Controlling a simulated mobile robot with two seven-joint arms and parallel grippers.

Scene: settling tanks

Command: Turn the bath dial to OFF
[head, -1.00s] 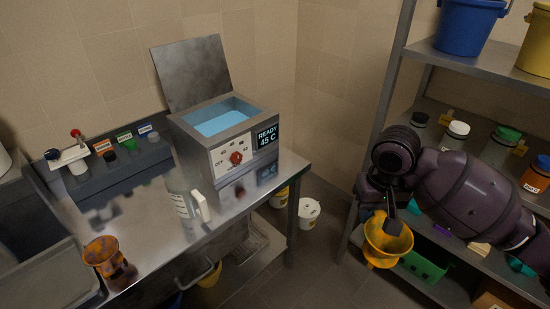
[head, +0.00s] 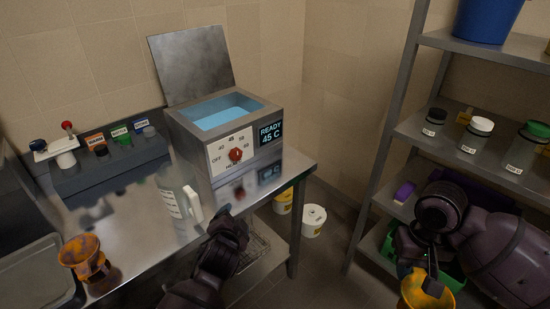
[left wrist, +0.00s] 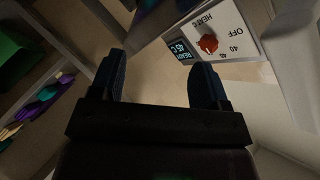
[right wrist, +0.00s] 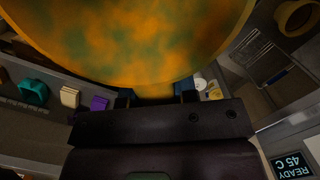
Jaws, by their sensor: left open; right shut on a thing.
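The bath (head: 178,125) is a steel box of blue water with its lid raised, on the steel bench. Its red dial (head: 235,155) sits on a white front panel with OFF at the left and numbers around; its exact pointing is too small to tell. The dial (left wrist: 208,43) also shows in the left wrist view, beyond the fingers. My left gripper (left wrist: 160,78) is open and empty, in front of and below the bath, apart from the dial. My right gripper (right wrist: 155,97) is shut on a mottled orange-yellow vessel (right wrist: 140,35), near the shelf at the right.
A display (head: 270,133) beside the dial reads READY 45 C. A white-handled jug (head: 176,200) stands on the bench left of my left arm. A similar orange vessel (head: 82,256) stands front left. A shelf rack (head: 470,50) with jars is at the right.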

